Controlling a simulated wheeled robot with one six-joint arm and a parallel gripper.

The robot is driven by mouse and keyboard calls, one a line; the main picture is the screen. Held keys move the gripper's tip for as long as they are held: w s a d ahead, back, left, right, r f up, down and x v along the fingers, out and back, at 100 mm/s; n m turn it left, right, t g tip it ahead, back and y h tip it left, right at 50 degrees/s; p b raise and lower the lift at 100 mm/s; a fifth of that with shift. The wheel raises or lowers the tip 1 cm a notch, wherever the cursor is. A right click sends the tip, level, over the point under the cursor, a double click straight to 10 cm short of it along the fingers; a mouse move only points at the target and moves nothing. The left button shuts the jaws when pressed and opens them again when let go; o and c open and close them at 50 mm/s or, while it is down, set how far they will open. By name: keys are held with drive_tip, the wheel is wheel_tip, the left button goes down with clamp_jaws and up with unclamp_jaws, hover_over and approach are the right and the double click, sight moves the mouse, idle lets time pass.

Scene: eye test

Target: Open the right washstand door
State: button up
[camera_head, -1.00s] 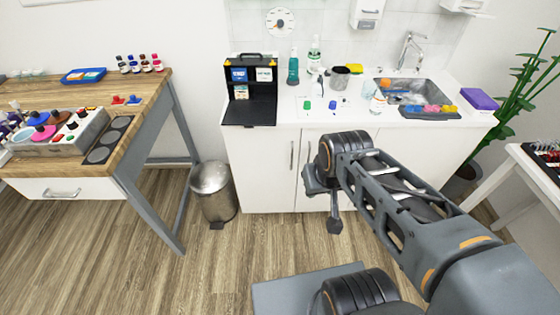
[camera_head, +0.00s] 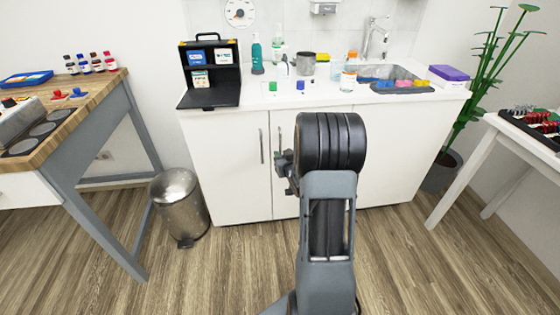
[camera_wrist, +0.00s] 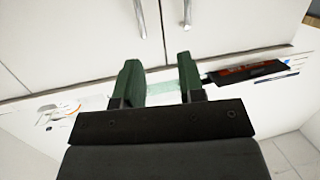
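The white washstand (camera_head: 232,190) stands ahead with its front doors shut. Its right door (camera_head: 292,205) is mostly hidden behind my arm in the head view. The right door's upright metal handle (camera_head: 279,138) shows just left of my arm, beside the left door's handle (camera_head: 262,146). The wrist view appears upside down, with the right door's handle (camera_wrist: 140,18) on the left and the other handle (camera_wrist: 187,12) on the right. My gripper (camera_wrist: 158,68) is open, with its two green fingers apart and nothing held between them. Both handles appear beyond the fingertips, apart from them.
A metal bin (camera_head: 180,205) stands left of the washstand. A wooden table (camera_head: 95,100) is at the left, and a white table (camera_head: 530,140) and a plant (camera_head: 490,75) are at the right. Bottles, a black case (camera_head: 210,95) and a sink (camera_head: 390,72) top the washstand.

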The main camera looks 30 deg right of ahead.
drive_tip(key=t+b, duration=0.2)
approach(280, 145)
drive_tip(key=s, duration=0.3)
drive_tip(key=f, duration=0.1)
drive_tip(key=x, duration=0.4)
drive_tip(key=b+x, duration=0.1)
drive_tip(key=x, duration=0.4)
drive_tip(key=b+x, duration=0.1)
drive_tip(key=x, duration=0.3)
drive_tip(key=shift+w+a+r, duration=0.2)
drive_tip(key=shift+w, duration=0.05)
drive_tip(key=shift+c, duration=0.3)
clamp_jaws()
